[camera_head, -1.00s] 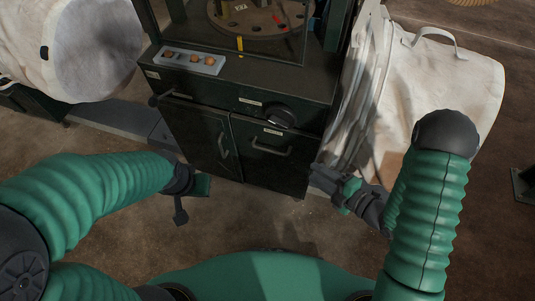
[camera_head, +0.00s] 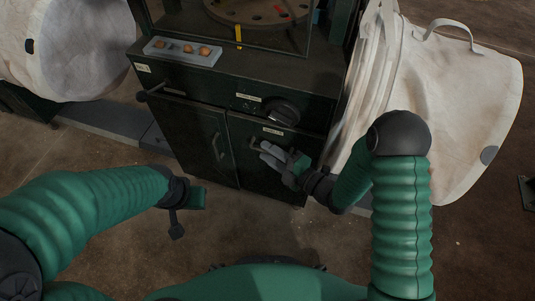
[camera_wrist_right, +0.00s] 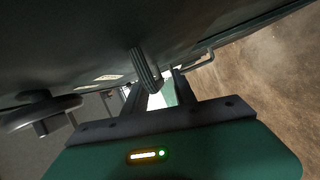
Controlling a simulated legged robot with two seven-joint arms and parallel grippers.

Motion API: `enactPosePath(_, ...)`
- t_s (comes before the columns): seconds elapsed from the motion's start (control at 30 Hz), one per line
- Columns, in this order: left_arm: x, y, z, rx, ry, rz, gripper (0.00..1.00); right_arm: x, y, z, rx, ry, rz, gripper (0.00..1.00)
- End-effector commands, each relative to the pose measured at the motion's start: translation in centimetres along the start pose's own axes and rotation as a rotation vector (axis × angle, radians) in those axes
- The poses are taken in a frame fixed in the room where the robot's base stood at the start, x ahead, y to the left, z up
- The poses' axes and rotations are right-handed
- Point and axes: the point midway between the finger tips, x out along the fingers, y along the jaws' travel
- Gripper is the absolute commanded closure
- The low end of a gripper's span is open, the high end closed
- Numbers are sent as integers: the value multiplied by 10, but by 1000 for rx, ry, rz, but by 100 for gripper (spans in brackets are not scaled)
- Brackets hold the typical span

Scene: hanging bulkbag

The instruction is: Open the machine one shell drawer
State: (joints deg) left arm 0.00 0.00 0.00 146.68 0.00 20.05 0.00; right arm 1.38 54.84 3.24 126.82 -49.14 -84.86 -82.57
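The dark machine cabinet (camera_head: 225,85) stands ahead in the head view. Its lower right front, a drawer or door with a small label (camera_head: 272,131), looks closed. My right gripper (camera_head: 268,153) is at that front's bar handle (camera_head: 256,142), covering much of it. In the right wrist view, a dark handle bar (camera_wrist_right: 146,68) reaches down between the two fingers of my right gripper (camera_wrist_right: 157,88). The fingers are apart, with gaps showing beside the bar. My left gripper (camera_head: 190,197) hangs in front of the cabinet at the left, away from it; its finger gap is unclear.
A second handle (camera_head: 217,147) is on the lower left front. White bulk bags stand at right (camera_head: 455,110) and left (camera_head: 80,50). The floor before the cabinet is free.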

Motion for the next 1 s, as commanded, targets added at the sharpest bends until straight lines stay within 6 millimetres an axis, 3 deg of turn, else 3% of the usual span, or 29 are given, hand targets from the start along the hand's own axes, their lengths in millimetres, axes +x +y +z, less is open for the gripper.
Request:
enactPosePath(0.33, 2, 0, 0, 0, 0, 0, 100, 7, 0, 0, 0, -1, -1, 69)
enactPosePath(0.57, 2, 0, 0, 0, 0, 0, 100, 7, 0, 0, 0, 0, -1, 99)
enactPosePath(1.0, 2, 0, 0, 0, 0, 0, 100, 6, -1, 0, 2, 0, -4, 100)
